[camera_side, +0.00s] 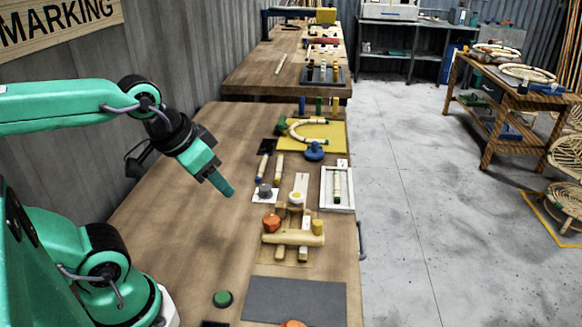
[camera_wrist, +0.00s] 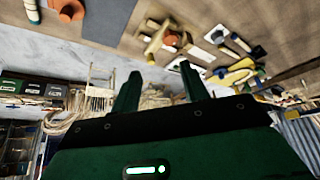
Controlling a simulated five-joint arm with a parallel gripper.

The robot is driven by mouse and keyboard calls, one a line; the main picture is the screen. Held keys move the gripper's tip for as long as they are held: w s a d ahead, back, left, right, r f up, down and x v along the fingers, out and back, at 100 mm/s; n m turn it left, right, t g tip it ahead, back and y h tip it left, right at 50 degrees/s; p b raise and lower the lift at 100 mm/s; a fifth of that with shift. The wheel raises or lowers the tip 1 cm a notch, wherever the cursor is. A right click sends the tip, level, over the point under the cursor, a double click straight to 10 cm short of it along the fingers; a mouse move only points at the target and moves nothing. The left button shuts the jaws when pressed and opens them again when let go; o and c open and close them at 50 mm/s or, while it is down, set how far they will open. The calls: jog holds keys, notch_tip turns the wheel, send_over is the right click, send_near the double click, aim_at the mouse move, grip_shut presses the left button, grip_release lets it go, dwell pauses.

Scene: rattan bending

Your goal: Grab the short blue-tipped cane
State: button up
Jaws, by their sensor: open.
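The short blue-tipped cane (camera_side: 263,167) lies on the bench in the side view, a pale stick with a blue end toward the camera. A second short pale cane (camera_side: 279,167) lies just right of it. My gripper (camera_side: 221,184) is in the air to the left of both canes, pointing down and right, apart from everything. In the wrist view my gripper (camera_wrist: 160,88) has its two dark green fingers spread with nothing between them. Short sticks show small at upper right there, and I cannot tell which is the blue-tipped one.
A grey knob on a white plate (camera_side: 264,197) stands in front of the canes. A wooden jig (camera_side: 292,240) with an orange knob is nearer. A white tray (camera_side: 349,202) holds a green-tipped cane (camera_side: 337,187). A yellow board (camera_side: 330,142) with a bent cane lies behind.

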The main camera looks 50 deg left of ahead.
jog(key=shift+w, duration=0.1)
jog(key=n+g, duration=0.6)
jog(key=n, duration=0.3)
send_over(261, 169)
notch_tip(261, 169, down, 17)
jog(key=shift+w+r, duration=0.1)
jog(key=shift+f, duration=1.3)
